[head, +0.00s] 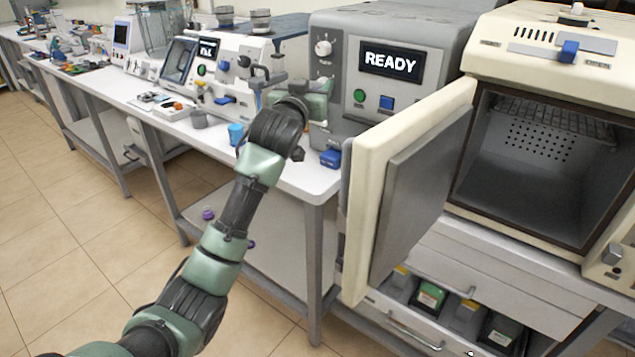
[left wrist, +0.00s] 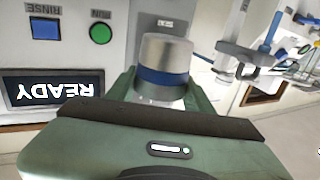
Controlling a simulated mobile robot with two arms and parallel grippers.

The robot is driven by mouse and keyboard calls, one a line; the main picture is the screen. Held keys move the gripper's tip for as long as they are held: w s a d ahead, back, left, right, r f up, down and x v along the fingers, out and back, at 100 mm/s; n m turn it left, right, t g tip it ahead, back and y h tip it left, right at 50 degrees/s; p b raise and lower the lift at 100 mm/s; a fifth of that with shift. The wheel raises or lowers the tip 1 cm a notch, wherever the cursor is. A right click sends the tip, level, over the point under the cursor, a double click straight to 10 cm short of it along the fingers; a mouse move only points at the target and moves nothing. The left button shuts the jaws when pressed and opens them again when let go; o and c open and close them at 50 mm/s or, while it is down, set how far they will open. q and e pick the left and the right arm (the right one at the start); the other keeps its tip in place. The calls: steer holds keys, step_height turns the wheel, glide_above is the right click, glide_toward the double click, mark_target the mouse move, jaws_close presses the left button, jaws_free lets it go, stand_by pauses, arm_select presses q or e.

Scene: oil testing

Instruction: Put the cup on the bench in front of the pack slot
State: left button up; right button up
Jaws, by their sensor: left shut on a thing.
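My left gripper (head: 316,102) is raised over the bench (head: 312,183), close to the left part of the grey READY machine (head: 390,45). In the left wrist view the gripper (left wrist: 166,92) is shut on a metallic cup (left wrist: 166,55) with a blue band. The lower part of the cup is hidden by the gripper, and I cannot make the cup out in the head view. In the left wrist view the machine's READY screen (left wrist: 55,92) appears upside down beside the cup. I cannot tell which opening is the pack slot. My right gripper is out of view.
A blue block (head: 331,158) lies at the bench front below the machine. A blue cup (head: 236,134) and a grey cup (head: 199,119) stand left of my arm. An open cream oven door (head: 408,180) juts out at right. Bare bench lies near the front corner.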

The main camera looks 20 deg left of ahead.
arm_select(q)
steer(key=shift+w+f+b, duration=0.1)
steer(key=shift+f+b, duration=0.2)
steer(key=shift+f, duration=9.5)
steer(key=shift+f, duration=0.1)
steer(key=o, duration=1.5)
